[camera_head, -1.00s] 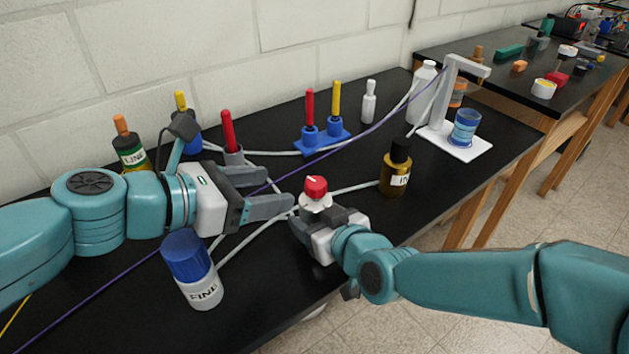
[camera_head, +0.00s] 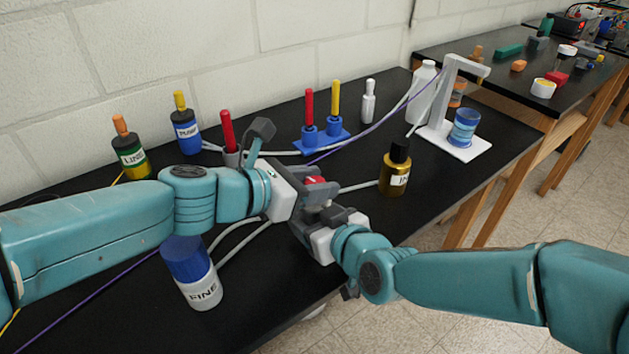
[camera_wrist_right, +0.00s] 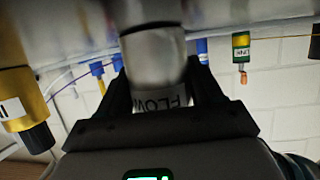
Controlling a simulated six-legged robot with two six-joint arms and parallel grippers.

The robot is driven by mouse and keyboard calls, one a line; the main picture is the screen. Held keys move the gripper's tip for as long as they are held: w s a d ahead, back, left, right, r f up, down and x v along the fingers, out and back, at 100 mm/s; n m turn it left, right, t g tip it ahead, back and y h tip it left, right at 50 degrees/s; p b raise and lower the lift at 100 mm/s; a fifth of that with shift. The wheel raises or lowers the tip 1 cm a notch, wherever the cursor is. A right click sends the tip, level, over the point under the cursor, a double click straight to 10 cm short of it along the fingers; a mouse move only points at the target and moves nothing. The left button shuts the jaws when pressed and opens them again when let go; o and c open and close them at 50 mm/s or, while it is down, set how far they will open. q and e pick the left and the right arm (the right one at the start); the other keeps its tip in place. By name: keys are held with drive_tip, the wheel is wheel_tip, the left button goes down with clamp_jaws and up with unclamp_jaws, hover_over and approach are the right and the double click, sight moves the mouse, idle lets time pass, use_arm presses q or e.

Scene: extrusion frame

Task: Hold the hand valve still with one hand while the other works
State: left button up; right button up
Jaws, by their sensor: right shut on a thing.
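The hand valve's red knob (camera_head: 315,181) shows between the fingers of my left gripper (camera_head: 320,186), which is over the valve from the left. I cannot tell whether those fingers press on the knob. My right gripper (camera_head: 318,214) is shut on the valve's body from the front right. In the right wrist view the valve body (camera_wrist_right: 155,58) is a grey cylinder with a label reading "FLOW", between the dark fingers. In the head view the fingers hide most of the valve.
A blue-capped bottle marked "FINE" (camera_head: 193,272) stands near the front, below my left arm. A dark amber bottle (camera_head: 395,168) stands right of the valve. A blue holder (camera_head: 322,138) with red and yellow handles is behind. Pale tubes cross the black bench.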

use_arm(q)
drive_tip(key=shift+c, duration=1)
drive_tip(key=shift+w+m+g+h, duration=0.1)
drive_tip(key=shift+m+g+h, duration=0.6)
drive_tip(key=shift+m+g, duration=0.9)
drive_tip(key=o, duration=1)
drive_tip(key=shift+s+t, duration=0.25)
drive_tip(key=shift+t, duration=0.05)
drive_tip(key=n+t+y, duration=0.1)
drive_tip(key=n+t, duration=0.1)
drive_tip(key=n, duration=0.1)
drive_tip(key=shift+d, duration=0.15)
drive_tip(key=shift+t, duration=0.3)
drive_tip(key=v, duration=1.2)
drive_tip(key=shift+r, duration=0.15)
